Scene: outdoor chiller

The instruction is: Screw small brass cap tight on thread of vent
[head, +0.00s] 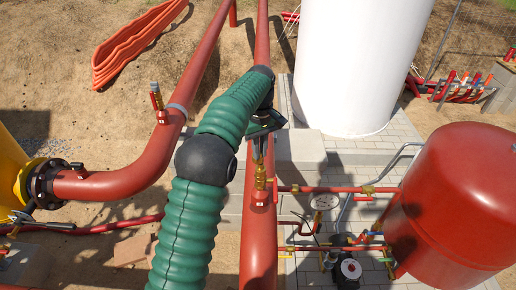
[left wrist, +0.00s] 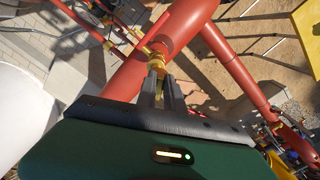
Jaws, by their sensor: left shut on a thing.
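The brass vent (head: 261,178) stands upright on the red pipe in the middle of the head view. In the left wrist view the vent (left wrist: 156,60) shows just beyond my fingertips, on the red pipe. My left gripper (head: 262,156) comes from above, directly over the vent's top. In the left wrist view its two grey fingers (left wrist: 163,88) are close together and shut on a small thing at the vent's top. I take this to be the small brass cap; the fingers hide most of it, and I cannot tell how far it sits on the thread. My right gripper is not in view.
Another brass-topped fitting (head: 156,97) stands on the curved red pipe to the left. A white tank (head: 355,60) is behind, and a red vessel (head: 455,200) stands at the right. Thin red pipes with valves and a gauge (head: 324,201) run right of the vent.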

